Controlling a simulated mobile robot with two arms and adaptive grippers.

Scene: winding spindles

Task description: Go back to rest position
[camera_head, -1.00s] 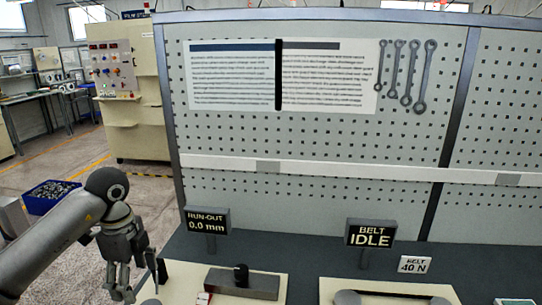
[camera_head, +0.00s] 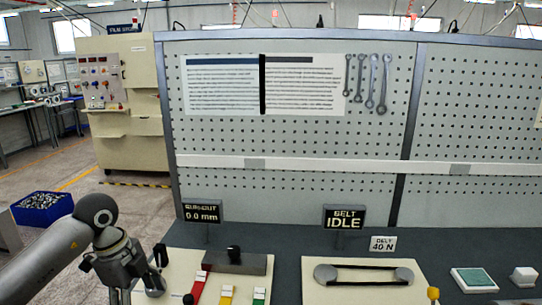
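My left arm comes in from the lower left. Its grey gripper (camera_head: 118,268) points down over the left end of the bench, and its fingertips are cut off by the bottom edge of the picture, so whether it is open or shut does not show. It is close to a dark and silver fixture (camera_head: 155,282) on the left cream board. My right gripper is not in view.
The bench holds a belt unit (camera_head: 362,275), coloured tags (camera_head: 226,296), a dark block (camera_head: 235,262) and a green-topped pad (camera_head: 474,280). Signs read RUN-OUT 0.0 mm (camera_head: 202,212) and BELT IDLE (camera_head: 344,217). A pegboard (camera_head: 290,135) stands behind. A blue bin (camera_head: 42,207) is at left.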

